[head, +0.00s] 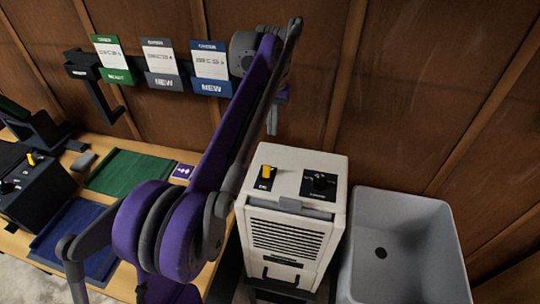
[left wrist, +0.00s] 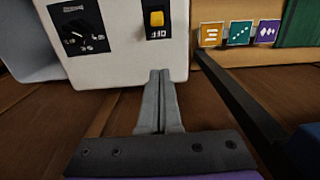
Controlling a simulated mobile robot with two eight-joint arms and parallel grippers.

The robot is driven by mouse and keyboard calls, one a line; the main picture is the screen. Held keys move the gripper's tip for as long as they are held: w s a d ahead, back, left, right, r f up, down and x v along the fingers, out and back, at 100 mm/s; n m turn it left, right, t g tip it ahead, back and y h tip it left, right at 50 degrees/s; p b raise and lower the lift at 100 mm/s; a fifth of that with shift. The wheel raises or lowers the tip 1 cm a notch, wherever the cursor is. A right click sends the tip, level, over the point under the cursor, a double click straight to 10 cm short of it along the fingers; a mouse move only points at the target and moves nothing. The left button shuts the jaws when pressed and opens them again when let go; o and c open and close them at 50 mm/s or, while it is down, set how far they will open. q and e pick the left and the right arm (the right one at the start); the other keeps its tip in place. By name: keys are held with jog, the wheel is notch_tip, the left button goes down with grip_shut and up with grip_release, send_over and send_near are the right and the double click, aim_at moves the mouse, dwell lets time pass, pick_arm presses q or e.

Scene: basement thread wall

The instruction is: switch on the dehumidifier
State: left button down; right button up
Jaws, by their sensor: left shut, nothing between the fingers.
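The white dehumidifier (head: 292,240) stands right of the wooden bench, with a front grille. Its top carries a yellow switch (head: 267,172) on a black plate and a black dial (head: 320,184). In the left wrist view the yellow switch (left wrist: 156,19) and the dial (left wrist: 78,32) show at the top. My left gripper (head: 272,127) is behind the dehumidifier, near the wall. In the left wrist view its closed fingers (left wrist: 160,74) are empty and overlap the edge of the white casing, below the switch in the picture. I cannot tell contact or the switch's position. My right gripper is out of view.
A grey tub (head: 400,255) stands close right of the dehumidifier. The bench at left holds a green mat (head: 128,172), a blue mat (head: 75,240) and a black box (head: 35,195) with a yellow switch. Card holders (head: 162,80) hang on the wooden wall (head: 425,90).

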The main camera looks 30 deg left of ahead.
aim_at(267, 165)
pick_arm(q)
notch_tip(267, 165, down, 10)
jog(key=shift+r+b, duration=0.1)
jog(key=shift+b, duration=0.45)
jog(key=s, duration=0.2)
jog(key=r, duration=0.1)
jog(key=shift+s+d, duration=0.5)
jog(key=shift+s, duration=0.35)
jog(key=shift+r, duration=0.1)
jog(key=shift+s+d+r+t+p, duration=0.15)
jog(key=shift+s+t+p, duration=0.25)
jog(key=shift+t, duration=0.5)
jog(key=shift+s+r+t+y, duration=0.15)
jog(key=shift+s+t+y, duration=0.25)
jog(key=shift+t, duration=0.3)
jog(key=t, duration=0.1)
jog(key=s+t, duration=0.1)
jog(key=t, duration=0.1)
jog(key=shift+s+d+r+y, duration=0.2)
jog(key=shift+s+y, duration=0.1)
jog(key=shift+y, duration=0.1)
jog(key=shift+w, duration=0.1)
